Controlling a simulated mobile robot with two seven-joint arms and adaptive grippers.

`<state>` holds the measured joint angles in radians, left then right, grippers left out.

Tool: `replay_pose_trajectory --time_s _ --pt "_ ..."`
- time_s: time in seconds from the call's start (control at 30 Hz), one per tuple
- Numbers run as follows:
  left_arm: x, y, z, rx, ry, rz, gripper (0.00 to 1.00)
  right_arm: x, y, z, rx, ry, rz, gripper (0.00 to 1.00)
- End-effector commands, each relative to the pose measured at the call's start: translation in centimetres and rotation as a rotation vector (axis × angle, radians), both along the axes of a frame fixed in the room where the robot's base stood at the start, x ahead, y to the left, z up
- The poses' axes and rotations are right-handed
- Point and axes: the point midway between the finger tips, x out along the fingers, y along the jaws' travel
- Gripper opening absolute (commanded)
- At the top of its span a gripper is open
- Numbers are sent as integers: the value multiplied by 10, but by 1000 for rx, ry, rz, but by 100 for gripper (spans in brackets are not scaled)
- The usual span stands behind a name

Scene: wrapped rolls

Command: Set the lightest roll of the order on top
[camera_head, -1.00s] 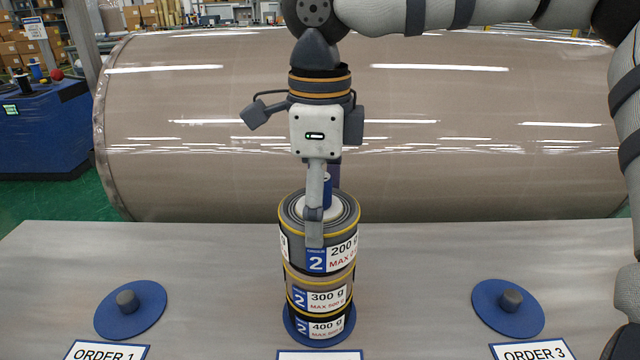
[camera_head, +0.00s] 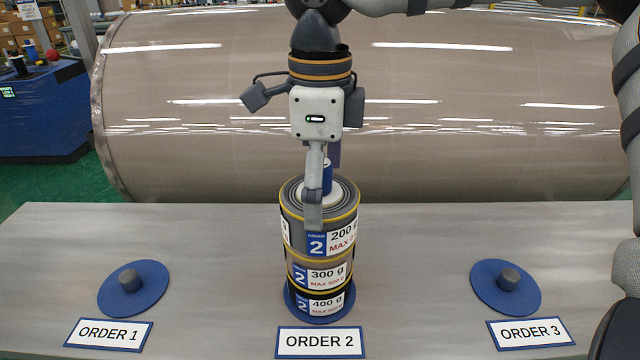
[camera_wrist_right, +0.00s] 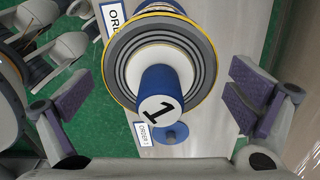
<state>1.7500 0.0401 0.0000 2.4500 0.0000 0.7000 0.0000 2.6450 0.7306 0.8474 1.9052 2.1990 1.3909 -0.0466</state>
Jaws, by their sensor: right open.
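A stack of wrapped rolls stands upright at order 2. My right gripper (camera_head: 322,190) is open above the stack, one finger in front of the top roll and one behind. Its fingers stand apart on both sides in the wrist view. My left gripper is out of view.
Empty blue bases with grey pegs stand at order 1 (camera_head: 133,287) and order 3 (camera_head: 506,286). Name plates lie at the table's front. A very large brown wrapped roll (camera_head: 450,150) lies behind the table (camera_head: 420,330). The table between the bases and the stack is clear.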

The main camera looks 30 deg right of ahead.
Motion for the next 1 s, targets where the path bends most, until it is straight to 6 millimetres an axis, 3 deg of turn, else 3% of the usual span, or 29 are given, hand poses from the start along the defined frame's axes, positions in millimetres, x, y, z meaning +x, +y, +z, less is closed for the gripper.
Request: replay_pose_trajectory --time_s 0.17,0.4,0.6,1.0 --pt "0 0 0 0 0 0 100 1 0 13 1 -2 -3 100" --pt "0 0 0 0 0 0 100 0 0 78 1 -3 -2 100" --pt "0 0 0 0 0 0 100 0 0 113 -1 -1 -1 100" --pt "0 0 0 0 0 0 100 0 0 120 0 0 1 100"
